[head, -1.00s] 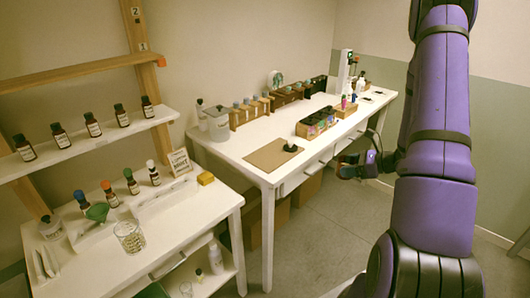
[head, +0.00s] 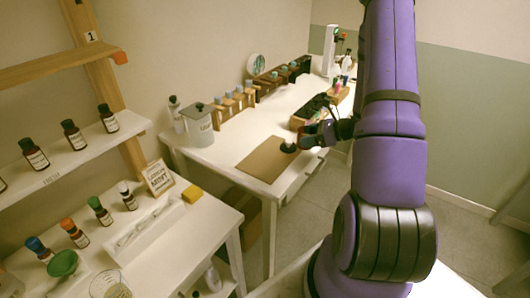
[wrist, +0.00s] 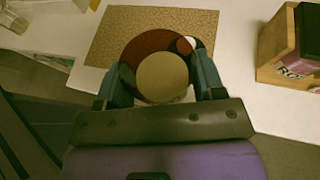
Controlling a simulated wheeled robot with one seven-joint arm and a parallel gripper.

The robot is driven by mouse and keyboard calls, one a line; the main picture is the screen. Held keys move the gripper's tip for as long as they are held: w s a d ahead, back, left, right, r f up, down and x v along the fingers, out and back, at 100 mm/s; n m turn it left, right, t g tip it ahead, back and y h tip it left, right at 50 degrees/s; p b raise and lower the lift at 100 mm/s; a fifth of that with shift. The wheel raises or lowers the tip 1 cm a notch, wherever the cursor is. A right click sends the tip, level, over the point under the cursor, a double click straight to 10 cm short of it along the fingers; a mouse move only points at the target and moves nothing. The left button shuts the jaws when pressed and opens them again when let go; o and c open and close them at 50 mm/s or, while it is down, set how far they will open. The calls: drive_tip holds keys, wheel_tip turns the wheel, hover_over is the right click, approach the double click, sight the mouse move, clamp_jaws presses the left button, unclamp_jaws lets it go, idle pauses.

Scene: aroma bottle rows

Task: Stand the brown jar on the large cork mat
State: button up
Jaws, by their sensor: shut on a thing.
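The brown jar (wrist: 133,51) fills the middle of the wrist view, seen from above with a tan round top (wrist: 162,77). My gripper (wrist: 160,80) is shut on it, one finger on each side. The large cork mat (wrist: 120,22) lies just beyond the jar, which overlaps the mat's near edge in that view. I cannot tell the jar's height above the table. In the head view my gripper (head: 322,135) is at the table's front edge, right of the mat (head: 262,161). The jar is hard to make out there.
A small dark item (head: 288,147) is at the mat's right end, close to my gripper. A wooden box (wrist: 285,45) stands to the right in the wrist view. Most of the mat is bare.

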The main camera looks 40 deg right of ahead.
drive_tip(key=w+a, duration=0.1)
drive_tip(key=a, duration=0.2)
drive_tip(key=w+a, duration=0.2)
drive_tip(key=a, duration=0.2)
drive_tip(key=w+a+f, duration=0.1)
drive_tip(key=w+a, duration=0.1)
drive_tip(key=a, duration=0.2)
drive_tip(key=shift+w+a+f, duration=0.1)
drive_tip(key=shift+w+a, duration=0.05)
drive_tip(key=shift+w, duration=0.1)
drive_tip(key=shift+w+a+f, duration=0.1)
drive_tip(key=shift+a+f, duration=0.1)
drive_tip(key=shift+f, duration=0.7)
drive_tip(key=shift+w+a+f, duration=0.1)
drive_tip(key=shift+a+f, duration=0.05)
drive_tip(key=shift+f, duration=0.7)
drive_tip(key=shift+f, duration=0.15)
drive_tip(key=o, duration=1.1)
drive_tip(key=shift+c, duration=0.2)
